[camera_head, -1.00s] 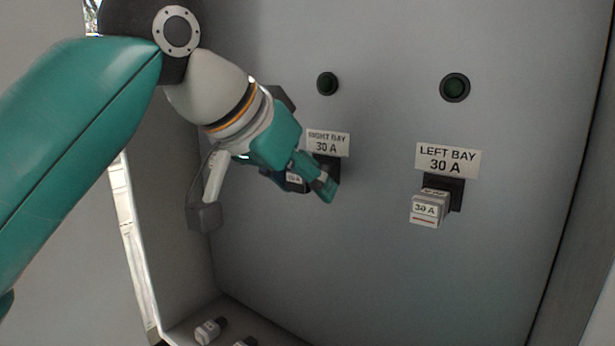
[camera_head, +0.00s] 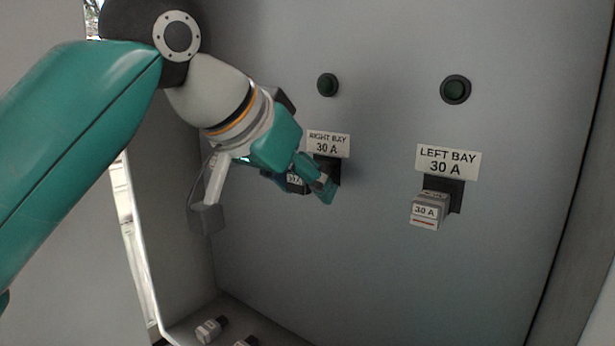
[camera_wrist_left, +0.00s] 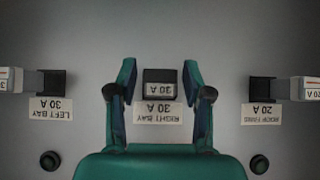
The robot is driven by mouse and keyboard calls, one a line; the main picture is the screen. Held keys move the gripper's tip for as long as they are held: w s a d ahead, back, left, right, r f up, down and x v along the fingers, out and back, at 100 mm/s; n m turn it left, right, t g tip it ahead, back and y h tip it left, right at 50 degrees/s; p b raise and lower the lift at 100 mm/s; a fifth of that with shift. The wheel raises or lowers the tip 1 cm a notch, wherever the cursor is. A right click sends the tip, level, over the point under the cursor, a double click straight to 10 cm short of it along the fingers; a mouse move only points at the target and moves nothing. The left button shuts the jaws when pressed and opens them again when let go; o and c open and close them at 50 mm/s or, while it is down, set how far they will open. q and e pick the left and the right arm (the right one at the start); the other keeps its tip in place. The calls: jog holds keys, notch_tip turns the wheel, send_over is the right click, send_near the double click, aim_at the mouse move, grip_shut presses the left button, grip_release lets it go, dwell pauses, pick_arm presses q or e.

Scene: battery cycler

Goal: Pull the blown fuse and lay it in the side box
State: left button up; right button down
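My left gripper (camera_head: 315,178) is at the right bay, its fingers pointing at the panel. In the left wrist view the gripper (camera_wrist_left: 158,82) is open, with one finger on each side of the right bay fuse (camera_wrist_left: 160,90). A narrow gap shows on both sides of this fuse. In the head view the fuse (camera_head: 295,180) is dark with a white label and partly hidden by the fingers. The left bay fuse (camera_head: 428,210), pale with a 30 A label, sits in its socket. I cannot tell from its look which fuse is blown. My right gripper is not in view.
A roof fans 20 A fuse (camera_wrist_left: 305,90) shows at the wrist view's right edge. Two dark green lamps (camera_head: 327,84) (camera_head: 455,88) sit above the bays. Loose fuses (camera_head: 211,329) lie at bottom left. The side box is not clearly identifiable. The panel below the bays is clear.

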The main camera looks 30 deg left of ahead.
pick_arm(q)
jog(key=c, duration=0.7)
jog(key=shift+o, duration=0.2)
jog(key=shift+s, duration=0.2)
jog(key=shift+s+a+b, duration=0.2)
jog(key=shift+s+b, duration=0.15)
jog(key=shift+s, duration=2.3)
jog(key=shift+w, duration=0.1)
jog(key=shift+w+d, duration=0.2)
jog(key=shift+w, duration=1.9)
jog(key=shift+f, duration=0.15)
